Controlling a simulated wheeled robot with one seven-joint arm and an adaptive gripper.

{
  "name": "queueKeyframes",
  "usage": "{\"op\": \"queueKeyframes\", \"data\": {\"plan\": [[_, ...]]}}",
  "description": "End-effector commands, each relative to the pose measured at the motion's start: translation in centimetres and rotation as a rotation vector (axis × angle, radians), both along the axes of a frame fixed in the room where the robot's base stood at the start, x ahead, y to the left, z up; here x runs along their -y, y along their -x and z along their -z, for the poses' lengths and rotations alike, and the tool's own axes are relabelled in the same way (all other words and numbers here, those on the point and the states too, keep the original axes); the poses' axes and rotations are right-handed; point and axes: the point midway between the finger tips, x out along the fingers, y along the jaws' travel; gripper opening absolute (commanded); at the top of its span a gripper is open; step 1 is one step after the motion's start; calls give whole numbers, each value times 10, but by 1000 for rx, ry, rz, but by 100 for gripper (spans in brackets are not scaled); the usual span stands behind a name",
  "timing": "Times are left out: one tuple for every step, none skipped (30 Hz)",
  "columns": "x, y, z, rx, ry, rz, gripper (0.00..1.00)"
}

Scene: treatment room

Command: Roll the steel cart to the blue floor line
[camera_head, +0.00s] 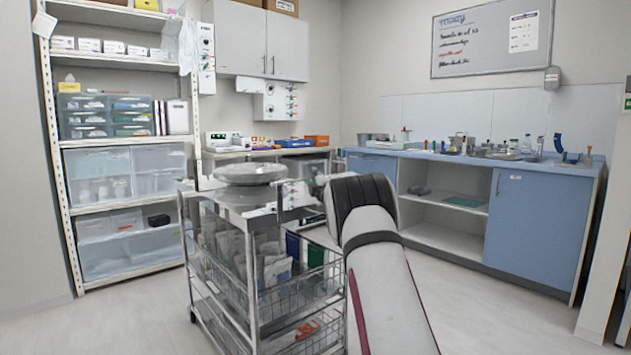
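The steel cart (253,290) stands upright left of centre, on wheels on the pale floor. It has a shiny top and wire baskets below. A round, shallow metal basin (250,175) sits on its top. The baskets hold pale bags and blue and green items. My arm reaches in from the lower right towards the cart's right side. My gripper (314,186) is small and partly hidden behind my arm, close to the cart's top right edge. I cannot tell whether it touches the cart or is open or shut. No blue floor line shows in this view.
A tall white shelf unit (55,150) with bins stands behind the cart at left. A blue-fronted counter (541,222) with bottles and tools runs along the right. A worktop (262,152) lies behind the cart. Open floor (495,320) shows at right front and at lower left.

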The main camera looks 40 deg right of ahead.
Motion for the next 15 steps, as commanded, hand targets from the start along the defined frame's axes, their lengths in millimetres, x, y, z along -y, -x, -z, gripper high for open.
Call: {"op": "queueKeyframes", "data": {"plan": [[0, 1, 0, 0, 0, 1, 27], [0, 2, 0, 0, 0, 1, 27], [-1, 4, 1, 0, 0, 1, 27], [-1, 6, 1, -1, -1, 2, 27], [-2, 8, 2, -2, -2, 2, 27], [-3, 11, 2, -1, -1, 1, 27], [-5, 14, 2, -1, -1, 1, 27], [-6, 18, 3, -2, -2, 2, 27], [-8, 23, 4, -1, -1, 1, 27], [-9, 27, 4, -1, -1, 2, 27], [-11, 31, 6, -2, -1, 2, 27], [-13, 36, 7, -1, -1, 2, 27], [-15, 40, 7, -2, -1, 2, 27], [-16, 45, 8, -1, -1, 1, 27], [-19, 50, 9, -1, -1, 1, 27]]}}
